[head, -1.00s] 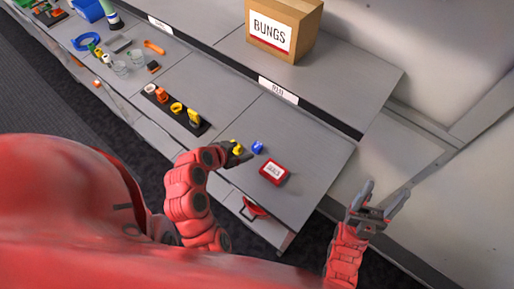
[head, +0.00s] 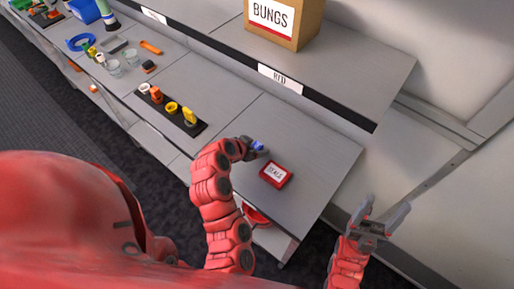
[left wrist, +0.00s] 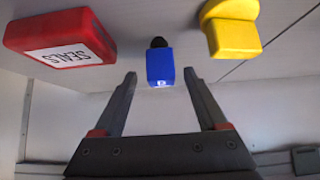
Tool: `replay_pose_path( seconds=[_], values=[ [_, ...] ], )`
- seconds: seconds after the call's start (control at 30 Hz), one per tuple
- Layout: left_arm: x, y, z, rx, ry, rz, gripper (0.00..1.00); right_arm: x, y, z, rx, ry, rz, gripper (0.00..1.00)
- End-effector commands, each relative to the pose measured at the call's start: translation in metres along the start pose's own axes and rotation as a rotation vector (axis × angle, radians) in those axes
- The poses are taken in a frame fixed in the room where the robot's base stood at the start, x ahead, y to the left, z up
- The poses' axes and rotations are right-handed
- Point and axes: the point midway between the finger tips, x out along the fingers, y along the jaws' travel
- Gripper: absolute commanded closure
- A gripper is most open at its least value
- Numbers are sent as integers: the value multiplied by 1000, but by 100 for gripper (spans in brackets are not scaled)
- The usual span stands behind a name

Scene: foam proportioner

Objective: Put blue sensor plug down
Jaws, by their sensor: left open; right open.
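The blue sensor plug (head: 257,146) is on the grey bench top, partly hidden by my left gripper (head: 254,152) in the head view. In the left wrist view the blue plug (left wrist: 160,68), with a black end, shows between and beyond the fingertips of my left gripper (left wrist: 160,76). The fingers are open, with a gap on both sides of the plug. My right gripper (head: 378,215) is open and empty, off the bench at the right.
A red SEALS box (head: 276,174) lies close to the plug; it also shows in the left wrist view (left wrist: 62,38). A yellow piece (left wrist: 230,28) is on the plug's other side. A black strip (head: 172,110) holds several fittings. A BUNGS carton (head: 283,20) stands on the raised shelf.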

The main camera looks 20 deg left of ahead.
Motion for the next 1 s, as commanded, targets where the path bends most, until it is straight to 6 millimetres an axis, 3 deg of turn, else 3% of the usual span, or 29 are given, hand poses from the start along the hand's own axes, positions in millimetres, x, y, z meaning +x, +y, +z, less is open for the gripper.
replay_pose_path(
  seconds=[0.2,0.4,0.73,1.0],
  values=[
    [20,-2,0,-2,-4,4,25,22,1,-4,0,0,0,31],
    [39,-2,0,0,-1,3,25,26,1,-4,0,0,0,31],
    [44,-2,1,0,1,0,25,27,1,-4,0,0,0,31],
    [44,-2,1,0,0,0,72,27,1,-4,0,0,0,31]
  ],
)
